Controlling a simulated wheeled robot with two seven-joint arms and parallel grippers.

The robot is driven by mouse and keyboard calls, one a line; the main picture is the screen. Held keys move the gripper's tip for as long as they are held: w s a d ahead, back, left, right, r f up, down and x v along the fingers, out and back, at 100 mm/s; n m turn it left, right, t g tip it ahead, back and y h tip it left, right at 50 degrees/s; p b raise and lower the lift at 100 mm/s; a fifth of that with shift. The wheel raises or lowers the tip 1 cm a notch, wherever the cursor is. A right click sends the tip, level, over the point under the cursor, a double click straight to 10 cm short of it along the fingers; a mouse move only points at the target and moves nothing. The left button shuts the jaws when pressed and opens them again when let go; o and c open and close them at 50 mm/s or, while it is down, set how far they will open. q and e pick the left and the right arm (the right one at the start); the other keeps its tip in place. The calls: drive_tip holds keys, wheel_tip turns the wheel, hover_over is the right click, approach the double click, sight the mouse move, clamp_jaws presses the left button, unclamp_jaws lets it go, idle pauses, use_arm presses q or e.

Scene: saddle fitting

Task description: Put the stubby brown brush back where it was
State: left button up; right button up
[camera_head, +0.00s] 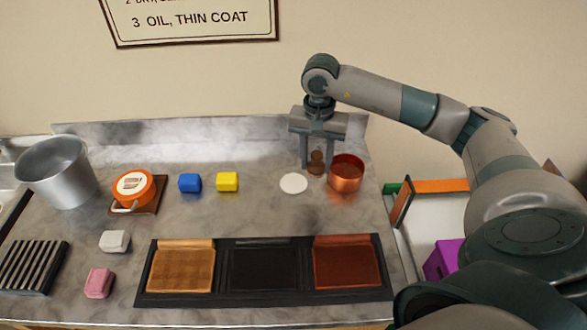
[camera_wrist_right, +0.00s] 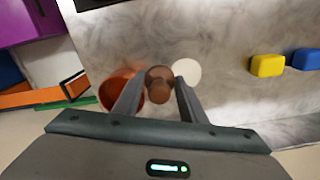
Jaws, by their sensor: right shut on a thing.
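The stubby brown brush (camera_head: 316,163) is upright between the fingers of my right gripper (camera_head: 319,157), which is shut on it. In the right wrist view the brush (camera_wrist_right: 158,88) shows from above, between the two finger tips. The copper pot (camera_head: 346,176) stands just right of the brush, and the round white disc (camera_head: 293,184) lies just left of it. I cannot tell whether the brush's foot touches the counter. My left gripper is out of view.
A yellow block (camera_head: 227,182) and a blue block (camera_head: 190,183) lie further left, by an orange round tin (camera_head: 133,187). A dark tray (camera_head: 222,298) with three compartments lies in front. The counter between the disc and the yellow block is clear.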

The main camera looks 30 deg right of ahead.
drive_tip(key=w+a+f, duration=0.1)
drive_tip(key=w+f+p, duration=0.1)
drive_tip(key=w, duration=0.1)
drive_tip(key=w+a+f+p, duration=0.1)
drive_tip(key=w, duration=0.1)
drive_tip(key=shift+w+a+f, duration=0.1)
drive_tip(key=shift+w+a, duration=0.1)
drive_tip(key=shift+a, duration=0.1)
drive_tip(key=shift+w+a+f, duration=0.15)
drive_tip(key=shift+w+f, duration=0.2)
drive_tip(key=shift+f, duration=0.05)
wheel_tip(320, 180, down, 3)
drive_tip(key=p, duration=0.2)
drive_tip(key=shift+f+p, duration=0.1)
drive_tip(key=shift+p, duration=0.25)
drive_tip(key=shift+f, duration=0.4)
